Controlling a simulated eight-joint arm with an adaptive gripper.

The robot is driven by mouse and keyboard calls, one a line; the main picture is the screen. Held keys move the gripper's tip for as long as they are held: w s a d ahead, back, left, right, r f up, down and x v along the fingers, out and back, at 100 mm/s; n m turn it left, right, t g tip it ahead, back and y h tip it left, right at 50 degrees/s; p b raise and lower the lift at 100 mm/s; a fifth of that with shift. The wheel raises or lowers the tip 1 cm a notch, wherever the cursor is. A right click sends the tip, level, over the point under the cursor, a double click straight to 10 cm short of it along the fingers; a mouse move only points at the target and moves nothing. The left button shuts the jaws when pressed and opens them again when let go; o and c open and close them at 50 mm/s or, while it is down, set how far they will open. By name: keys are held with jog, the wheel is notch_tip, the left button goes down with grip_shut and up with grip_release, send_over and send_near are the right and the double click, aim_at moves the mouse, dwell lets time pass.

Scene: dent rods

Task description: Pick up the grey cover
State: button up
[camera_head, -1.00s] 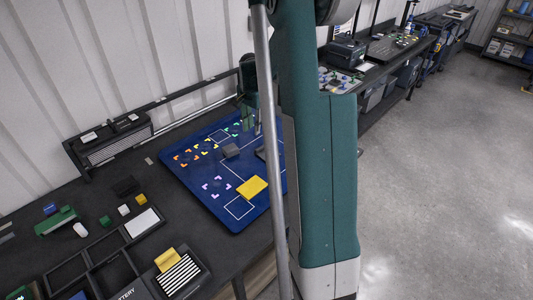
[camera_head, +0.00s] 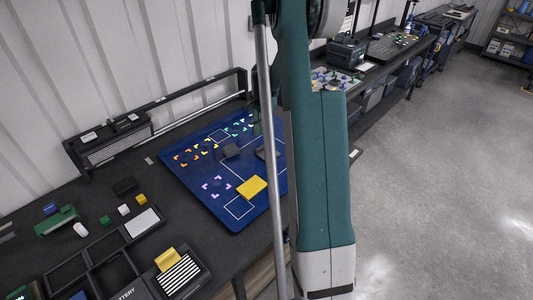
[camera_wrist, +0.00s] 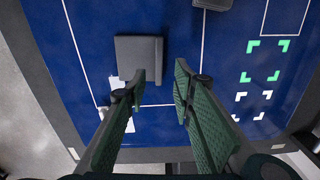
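A flat grey square plate with a raised strip along its right side, which looks like the grey cover (camera_wrist: 138,55), lies on the blue mat in the wrist view. In the head view the cover (camera_head: 261,153) is partly hidden by my arm. My gripper (camera_wrist: 160,78) is open and empty above the mat, below and right of the cover in the wrist view. Its left fingertip overlaps the cover's lower right corner in the picture; I cannot tell the height between them.
A dark grey block (camera_head: 231,150) and a yellow block (camera_head: 252,187) sit on the blue mat (camera_head: 205,199). White corner marks and coloured brackets are printed there. A black rack (camera_head: 110,140) stands at the back, and trays (camera_head: 70,270) lie at the front left.

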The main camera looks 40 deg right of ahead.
aim_at(263, 145)
jog(key=shift+f, duration=1)
jog(key=shift+f, duration=0.15)
jog(key=shift+a+f, duration=0.2)
jog(key=shift+f, duration=2.3)
jog(key=shift+c, duration=0.5)
grip_shut()
